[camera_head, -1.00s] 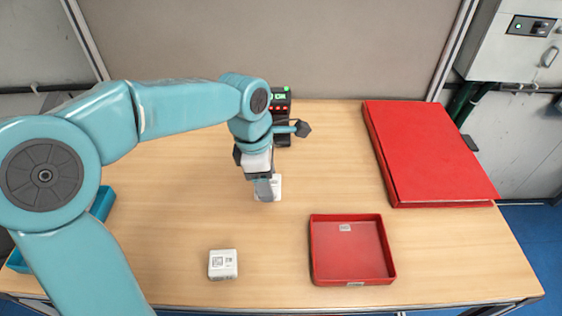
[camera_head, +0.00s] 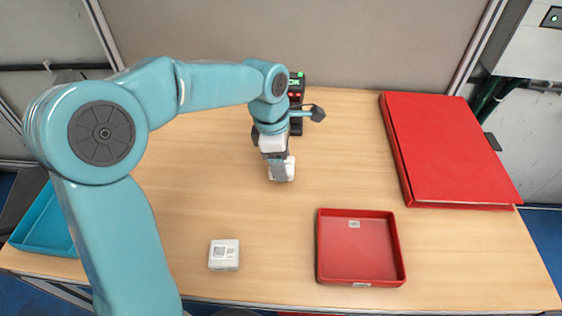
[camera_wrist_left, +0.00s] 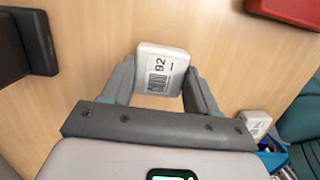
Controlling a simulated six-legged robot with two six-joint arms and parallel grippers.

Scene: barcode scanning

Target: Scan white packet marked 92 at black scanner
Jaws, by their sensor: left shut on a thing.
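The white packet marked 92 (camera_wrist_left: 160,72) is between the fingers of my left gripper (camera_wrist_left: 160,92) in the left wrist view, its barcode and number facing that camera. In the head view the packet (camera_head: 287,172) shows partly behind my left gripper (camera_head: 281,172), which is shut on it. The black scanner (camera_head: 296,118), with a green light and a lit display, stands at the back of the table, partly hidden by my left arm. In the left wrist view a dark block at the upper left (camera_wrist_left: 38,42) appears to be part of it. My right gripper is not in view.
Another white packet (camera_head: 224,255) lies near the front of the table. A red tray (camera_head: 319,250) is right of it, and a large red box (camera_head: 450,150) lies at the right. A blue tray (camera_head: 42,225) is at the left edge. The table's middle is mostly clear.

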